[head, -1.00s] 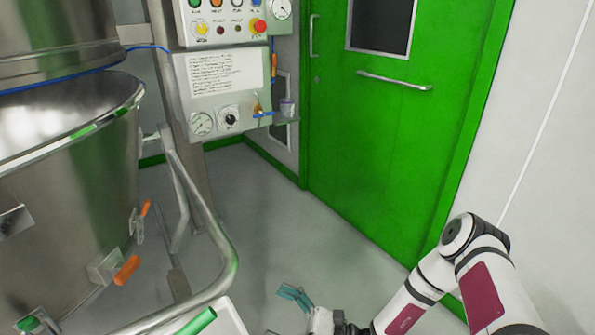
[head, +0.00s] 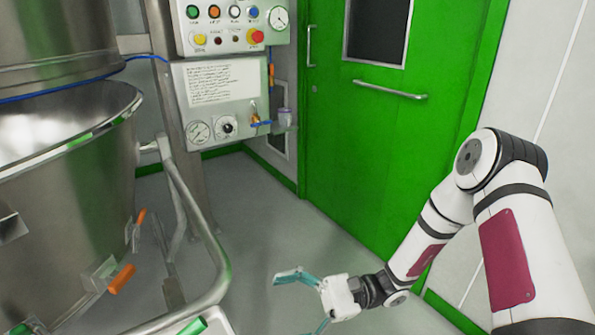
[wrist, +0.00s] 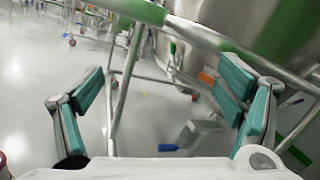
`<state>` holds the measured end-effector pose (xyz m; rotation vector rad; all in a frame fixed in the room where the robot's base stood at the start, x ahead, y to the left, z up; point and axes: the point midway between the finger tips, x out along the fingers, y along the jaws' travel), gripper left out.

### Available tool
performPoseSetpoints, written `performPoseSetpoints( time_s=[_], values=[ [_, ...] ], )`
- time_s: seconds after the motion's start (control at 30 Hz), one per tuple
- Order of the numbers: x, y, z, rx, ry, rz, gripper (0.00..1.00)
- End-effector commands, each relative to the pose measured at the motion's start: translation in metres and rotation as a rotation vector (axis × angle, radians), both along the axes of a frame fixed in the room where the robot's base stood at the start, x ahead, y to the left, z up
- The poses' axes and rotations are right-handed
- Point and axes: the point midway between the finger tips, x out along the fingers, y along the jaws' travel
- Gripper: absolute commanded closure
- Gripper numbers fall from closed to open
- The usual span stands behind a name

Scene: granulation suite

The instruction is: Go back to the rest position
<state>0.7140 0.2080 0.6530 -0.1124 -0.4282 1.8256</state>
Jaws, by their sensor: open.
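My gripper (head: 306,302) is low in the head view, at the end of my white arm, above the grey floor and right of the steel vessel's frame. It is open. In the wrist view its two teal fingers (wrist: 165,98) stand wide apart, with nothing between them but the view of the floor and frame tubes beyond.
A large steel vessel (head: 70,190) with a tubular rail (head: 205,240) fills the left. A control panel (head: 225,95) with buttons and gauges stands behind. A green door (head: 365,140) is at the back right. Grey floor (head: 270,220) lies clear between them.

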Motion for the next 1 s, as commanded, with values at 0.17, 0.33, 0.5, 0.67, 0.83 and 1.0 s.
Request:
performPoseSetpoints(
  time_s=[0.17,0.33,0.5,0.67,0.83,1.0],
  values=[
    [-0.024,-0.014,0.042,-0.121,-0.152,0.146,0.13],
    [-0.049,-0.030,0.075,-0.242,-0.286,0.269,0.13],
    [-0.077,-0.048,0.103,-0.371,-0.417,0.377,0.13],
    [-0.103,-0.067,0.127,-0.498,-0.537,0.464,0.13],
    [-0.130,-0.089,0.148,-0.638,-0.666,0.538,0.13],
    [-0.158,-0.113,0.166,-0.778,-0.791,0.596,0.13]
  ],
)
